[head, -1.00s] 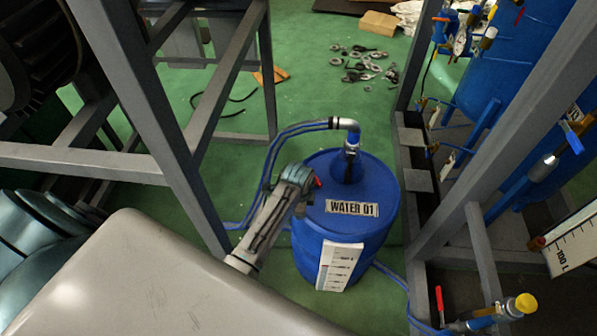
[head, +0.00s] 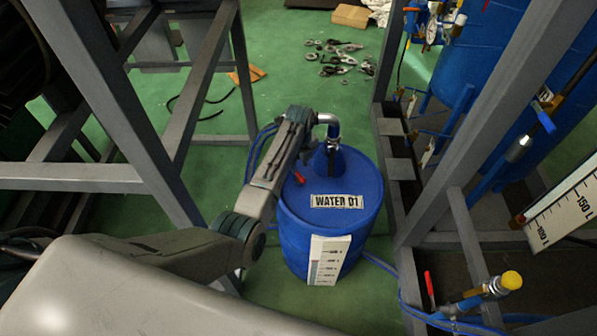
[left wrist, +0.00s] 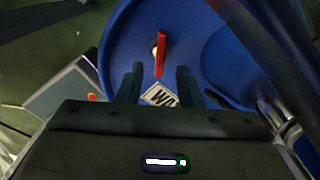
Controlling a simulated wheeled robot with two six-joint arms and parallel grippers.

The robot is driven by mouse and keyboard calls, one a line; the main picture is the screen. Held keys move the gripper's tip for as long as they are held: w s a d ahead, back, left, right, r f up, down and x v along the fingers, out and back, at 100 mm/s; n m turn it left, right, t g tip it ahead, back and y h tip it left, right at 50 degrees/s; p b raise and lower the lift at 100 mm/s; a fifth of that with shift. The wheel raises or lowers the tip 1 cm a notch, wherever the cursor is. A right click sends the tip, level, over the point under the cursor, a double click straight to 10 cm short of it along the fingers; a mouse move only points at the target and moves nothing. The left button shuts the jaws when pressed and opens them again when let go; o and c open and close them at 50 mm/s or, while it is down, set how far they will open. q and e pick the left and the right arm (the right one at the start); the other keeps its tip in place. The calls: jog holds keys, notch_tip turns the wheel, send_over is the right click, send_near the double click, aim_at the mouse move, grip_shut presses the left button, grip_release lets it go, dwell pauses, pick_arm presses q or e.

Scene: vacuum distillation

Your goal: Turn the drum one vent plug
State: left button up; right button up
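The blue drum (head: 350,228), labelled WATER 01, stands on the green floor in the head view. A red vent plug (head: 299,177) is on its top near the left edge. In the left wrist view the red plug handle (left wrist: 161,54) sits ahead of and between my left gripper's fingers (left wrist: 159,80). The fingers are apart and do not appear to touch it. In the head view my left arm reaches over the drum's left side, and its fingers cannot be made out clearly. My right gripper is not in view.
A bent metal pipe (head: 329,121) rises from the drum top beside my left arm. Grey frame posts (head: 108,115) stand on the left and a diagonal post (head: 480,130) on the right. A red-handled valve with a yellow cap (head: 512,280) is at lower right. Loose metal parts (head: 335,62) lie on the floor behind.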

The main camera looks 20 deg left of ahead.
aim_at(299, 174)
pick_arm(q)
jog(key=shift+f, duration=2.4)
grip_shut()
